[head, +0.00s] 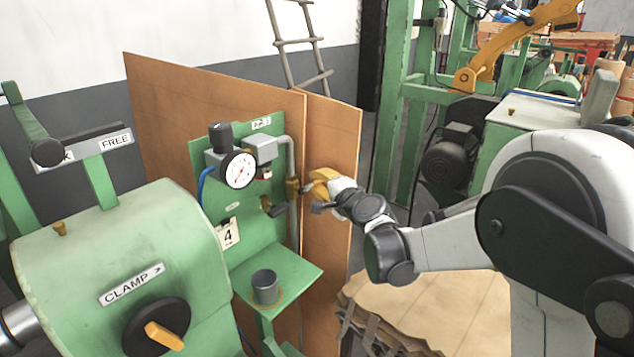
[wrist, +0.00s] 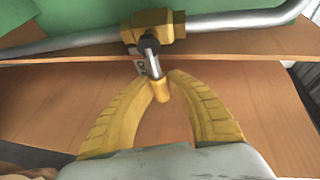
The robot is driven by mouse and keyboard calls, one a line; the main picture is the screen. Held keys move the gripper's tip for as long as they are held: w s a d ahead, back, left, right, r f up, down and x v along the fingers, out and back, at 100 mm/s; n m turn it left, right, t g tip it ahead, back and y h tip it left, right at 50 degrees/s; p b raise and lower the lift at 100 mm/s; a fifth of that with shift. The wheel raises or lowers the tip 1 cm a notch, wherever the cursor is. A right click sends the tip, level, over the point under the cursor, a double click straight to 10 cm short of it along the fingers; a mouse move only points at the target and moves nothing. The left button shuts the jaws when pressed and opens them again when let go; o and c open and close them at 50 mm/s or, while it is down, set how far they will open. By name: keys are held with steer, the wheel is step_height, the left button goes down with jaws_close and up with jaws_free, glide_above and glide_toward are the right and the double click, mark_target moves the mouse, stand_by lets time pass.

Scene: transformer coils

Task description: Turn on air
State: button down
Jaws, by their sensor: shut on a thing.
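A brass air valve (head: 292,188) sits on a grey metal pipe (head: 291,155) at the right side of the green panel. In the wrist view, the brass valve body (wrist: 150,27) is at the top, with its lever (wrist: 160,88) pointing down toward me. My yellow gripper (wrist: 160,82) is shut on the lever's end, which lies between its two fingertips. In the head view, my gripper (head: 312,186) is just right of the valve, and the lever is mostly hidden by the fingers.
The green panel (head: 265,231) carries a pressure gauge (head: 239,170) and a shelf with a grey cup (head: 265,286). Brown boards (head: 335,150) stand behind. A green machine marked CLAMP (head: 110,240) is at left. Brown sheets (head: 430,305) lie below my arm.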

steer(key=shift+s+a+r+n+t, duration=0.1)
steer(key=shift+r+n+t, duration=0.65)
steer(key=shift+n, duration=0.45)
steer(key=c, duration=1.4)
jaws_free()
steer(key=shift+o, duration=0.2)
steer(key=v, duration=1.2)
